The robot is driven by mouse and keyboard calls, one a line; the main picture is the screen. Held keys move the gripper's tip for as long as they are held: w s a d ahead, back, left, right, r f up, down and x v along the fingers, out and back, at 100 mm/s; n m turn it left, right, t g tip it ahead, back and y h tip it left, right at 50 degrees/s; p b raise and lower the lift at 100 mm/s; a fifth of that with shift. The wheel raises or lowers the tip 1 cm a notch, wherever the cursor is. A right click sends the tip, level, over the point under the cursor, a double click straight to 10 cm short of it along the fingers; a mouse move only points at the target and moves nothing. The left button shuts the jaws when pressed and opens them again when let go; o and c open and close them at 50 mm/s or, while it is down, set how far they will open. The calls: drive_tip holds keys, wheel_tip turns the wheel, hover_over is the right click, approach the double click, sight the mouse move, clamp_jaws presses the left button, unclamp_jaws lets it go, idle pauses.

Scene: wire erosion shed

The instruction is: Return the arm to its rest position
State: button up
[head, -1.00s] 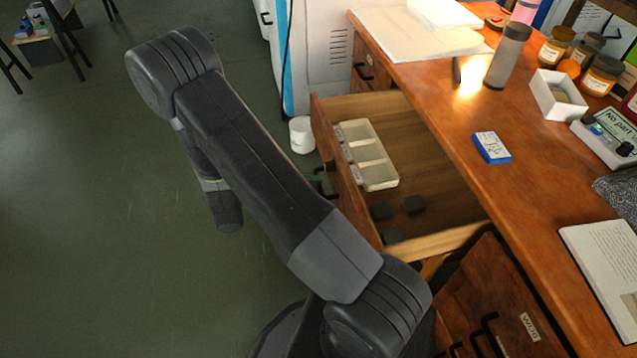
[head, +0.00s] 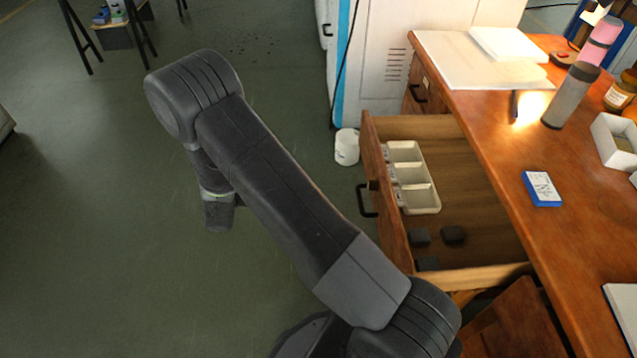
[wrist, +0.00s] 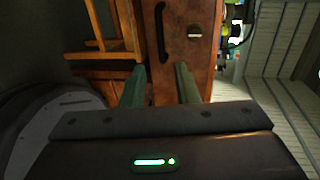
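My arm (head: 290,200) is bent in the head view, with its elbow at the upper left and its forearm (head: 215,190) pointing down over the green floor, left of the desk. My gripper's fingers cannot be made out in the head view. In the wrist view my gripper (wrist: 160,82) shows two fingers apart, with nothing between them but the wooden furniture front beyond. That front carries a black handle (wrist: 161,40).
An open drawer (head: 485,210) juts from the wooden desk (head: 590,245), holding a pale divided tray (head: 427,200) and dark blocks (head: 453,234). A white pot (head: 346,147) stands on the floor near a white cabinet (head: 430,30).

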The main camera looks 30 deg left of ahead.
sight(361, 200)
drive_tip(key=b+x, duration=0.2)
drive_tip(key=x, duration=1.2)
drive_tip(key=shift+s, duration=0.15)
